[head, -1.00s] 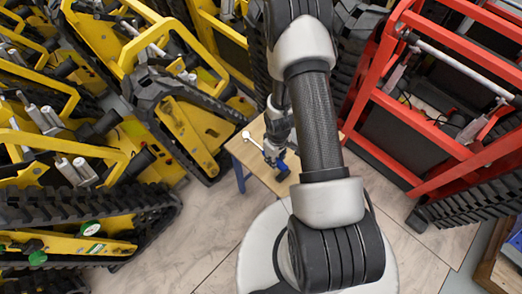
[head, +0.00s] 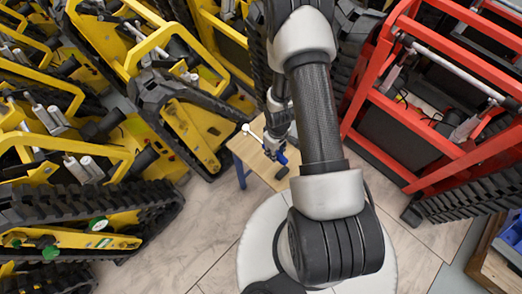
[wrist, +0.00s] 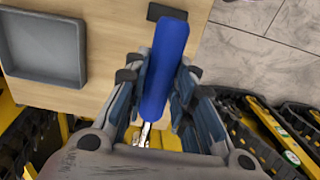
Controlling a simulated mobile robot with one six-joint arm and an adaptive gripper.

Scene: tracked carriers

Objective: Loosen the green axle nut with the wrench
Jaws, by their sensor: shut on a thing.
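The wrench has a blue handle (wrist: 166,70) and a silver shaft. My gripper (wrist: 158,76) is shut around the handle, with a finger on each side. In the head view the wrench's silver head (head: 247,128) sticks out to the left of my gripper (head: 275,148), above or near a small wooden table. The wrench's far end is mostly hidden by my gripper in the wrist view. Green round nuts show on a yellow tracked carrier at lower left: one (head: 97,223) on the upper track and another (head: 47,242) farther left. My gripper is well away from them.
The wooden table (head: 240,146) bears a grey tray (wrist: 82,50) and a small dark block (wrist: 172,13). Yellow carriers (head: 192,128) crowd the left. A red carrier (head: 410,175) stands at right. Tiled floor (head: 195,240) is open between them.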

